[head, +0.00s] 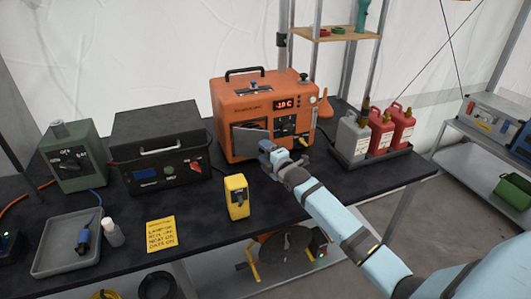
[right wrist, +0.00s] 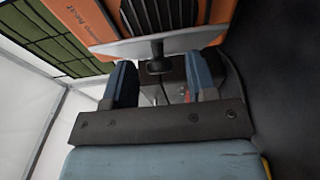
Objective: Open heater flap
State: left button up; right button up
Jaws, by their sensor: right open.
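The orange heater (head: 262,103) stands on the dark table, its display lit red. Its grey flap (head: 250,143) sits low on the left of the front and stands out at an angle, with dark slats behind it. In the right wrist view the flap (right wrist: 190,40) is a pale plate with a dark knob (right wrist: 155,66). My right gripper (head: 267,151) is at the flap's right side. In the right wrist view the gripper (right wrist: 160,72) is open, its fingers either side of the knob; I cannot tell if they touch it. My left gripper is out of view.
A yellow device (head: 236,197) stands in front of the heater. A black box unit (head: 160,150) stands left of it. A tray of canisters (head: 370,162) is to the right, behind my right arm. The table's front edge is close below.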

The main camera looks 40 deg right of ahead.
grip_shut()
jog(key=shift+a, duration=0.15)
jog(key=shift+s+a+r+m+h+p, duration=0.1)
jog(key=shift+a+r+m+h+p, duration=0.1)
jog(key=shift+m+h+p, duration=0.15)
jog(key=shift+s+a+m+g+h+p, duration=0.15)
jog(key=shift+s+a+m+h+p, duration=0.15)
jog(key=shift+a+m+h, duration=0.6)
jog(key=shift+s+a+m+g+h+p, duration=0.15)
jog(key=shift+s+a+m+h+p, duration=0.2)
jog(key=shift+h, duration=0.9)
jog(key=shift+w+f, duration=0.1)
jog(key=shift+w, duration=0.05)
grip_release()
jog(key=shift+a, duration=0.1)
